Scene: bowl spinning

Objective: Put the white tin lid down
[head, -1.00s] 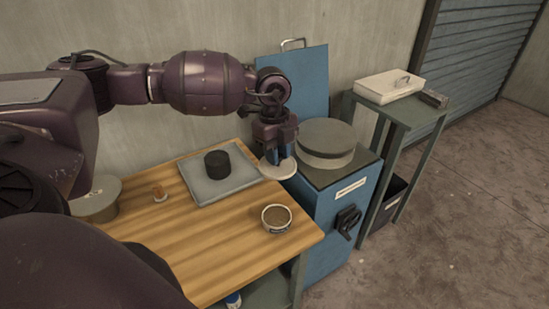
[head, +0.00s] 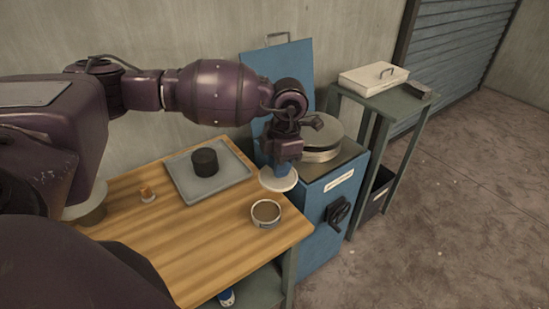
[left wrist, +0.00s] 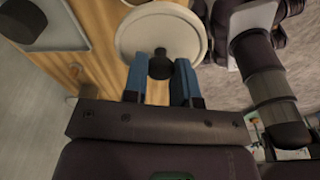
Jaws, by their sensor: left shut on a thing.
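My left gripper (head: 280,170) is shut on the dark knob (left wrist: 161,66) of the white tin lid (head: 277,181). The lid is a round pale disc and looks roughly level in the head view. It appears over the right back edge of the wooden table, beside the blue cabinet; I cannot tell whether it touches anything. In the left wrist view the lid (left wrist: 160,22) lies just beyond the two blue fingers. An open round tin with brown contents (head: 266,213) stands on the table in front of the lid. My right gripper does not show.
A grey tray (head: 190,187) with a black cylinder (head: 204,162) lies at the table's back. The blue cabinet (head: 322,213) carries a round wheel (head: 322,136). The wooden tabletop's (head: 195,240) front middle is clear.

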